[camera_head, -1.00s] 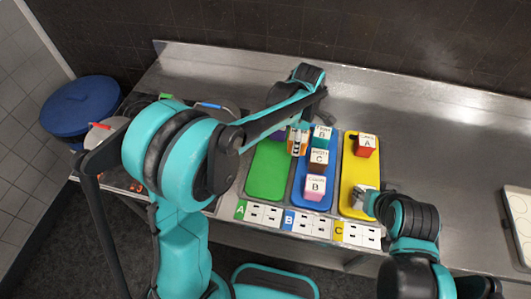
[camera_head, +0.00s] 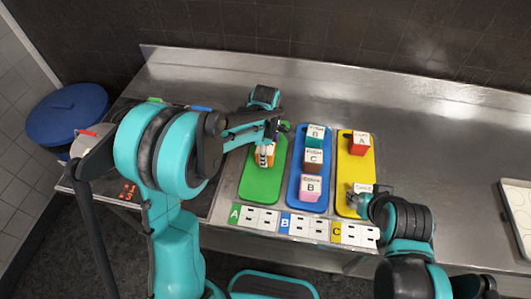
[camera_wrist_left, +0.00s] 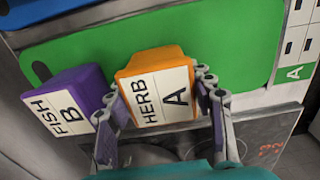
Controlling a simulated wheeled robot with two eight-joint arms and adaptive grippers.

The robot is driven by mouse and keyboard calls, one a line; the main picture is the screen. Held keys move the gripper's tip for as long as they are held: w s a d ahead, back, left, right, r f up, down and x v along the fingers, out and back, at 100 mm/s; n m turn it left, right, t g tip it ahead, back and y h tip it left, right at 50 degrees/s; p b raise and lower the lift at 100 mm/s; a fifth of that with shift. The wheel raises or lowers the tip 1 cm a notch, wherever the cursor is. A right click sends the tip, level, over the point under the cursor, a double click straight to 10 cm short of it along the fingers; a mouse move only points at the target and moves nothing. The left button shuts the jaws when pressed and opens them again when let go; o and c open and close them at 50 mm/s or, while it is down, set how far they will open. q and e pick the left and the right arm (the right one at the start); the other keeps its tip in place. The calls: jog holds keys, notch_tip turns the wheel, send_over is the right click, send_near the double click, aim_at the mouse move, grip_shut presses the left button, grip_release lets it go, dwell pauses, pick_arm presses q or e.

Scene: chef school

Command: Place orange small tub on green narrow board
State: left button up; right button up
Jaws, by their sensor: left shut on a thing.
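The orange small tub (camera_head: 265,155), labelled HERB A, is between the fingers of my left gripper (camera_head: 266,150). In the left wrist view the fingers (camera_wrist_left: 158,90) close on both sides of the tub (camera_wrist_left: 160,62).
A purple FISH B tub (camera_wrist_left: 68,95) is close beside the left gripper's finger. The blue board (camera_head: 297,195) holds teal, brown and pink tubs. The yellow board (camera_head: 352,165) has a red tub (camera_head: 360,142) at its back. The green board's front is clear.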

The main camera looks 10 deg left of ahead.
pick_arm(q)
jog(key=shift+f, duration=0.2)
jog(key=o, duration=1.3)
jog(key=shift+r, duration=0.15)
